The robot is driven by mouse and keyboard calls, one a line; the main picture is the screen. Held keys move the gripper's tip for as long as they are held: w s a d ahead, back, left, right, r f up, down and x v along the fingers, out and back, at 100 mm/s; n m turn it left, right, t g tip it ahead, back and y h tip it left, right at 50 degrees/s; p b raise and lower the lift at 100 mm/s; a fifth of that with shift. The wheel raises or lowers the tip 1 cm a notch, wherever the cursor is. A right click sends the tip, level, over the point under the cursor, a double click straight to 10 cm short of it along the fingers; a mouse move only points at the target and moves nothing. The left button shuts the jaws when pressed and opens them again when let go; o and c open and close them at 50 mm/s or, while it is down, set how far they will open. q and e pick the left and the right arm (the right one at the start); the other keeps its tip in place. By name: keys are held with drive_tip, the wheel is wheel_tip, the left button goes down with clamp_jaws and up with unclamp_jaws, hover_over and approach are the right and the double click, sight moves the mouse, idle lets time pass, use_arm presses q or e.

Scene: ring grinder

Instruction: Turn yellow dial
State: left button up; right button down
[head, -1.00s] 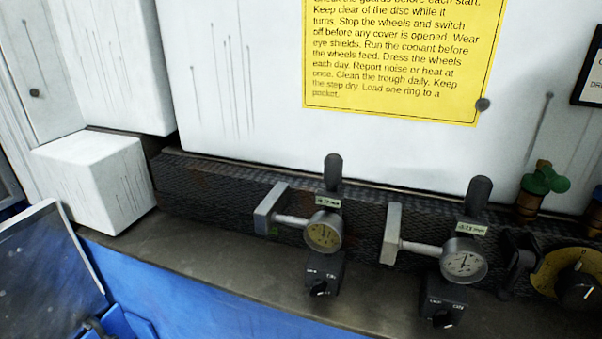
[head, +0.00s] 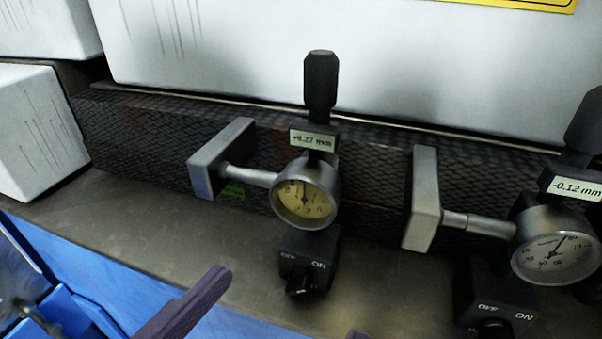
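My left gripper (head: 288,302) shows at the bottom edge as two purple fingertips, wide apart and empty. They are in front of the knob in the picture, and I see no contact. The rest of that gripper is out of frame. My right gripper is not in view.
A white-faced gauge (head: 556,255) tagged "-0.12 mm" stands at the right, with its own OFF/ON block (head: 495,300). Grey measuring plates (head: 220,158) and a dark textured rail (head: 130,135) lie behind. The grey ledge (head: 130,225) left of the yellow-faced gauge is clear.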

sight(300, 207)
use_arm(q)
drive_tip(key=w, duration=0.3)
drive_tip(key=w+d+n+t+y, duration=0.1)
drive_tip(key=w, duration=0.2)
drive_tip(key=w+t, duration=0.1)
drive_tip(key=w, duration=0.2)
drive_tip(key=shift+d+f+n+y, duration=0.1)
drive_tip(key=shift+d+n+y, duration=0.15)
drive_tip(key=shift+n+y, duration=0.05)
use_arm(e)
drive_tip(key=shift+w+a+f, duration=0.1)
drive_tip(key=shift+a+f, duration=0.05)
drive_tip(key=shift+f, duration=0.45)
use_arm(q)
drive_tip(key=shift+c, duration=0.4)
drive_tip(key=c, duration=1.3)
drive_tip(key=shift+o, duration=0.2)
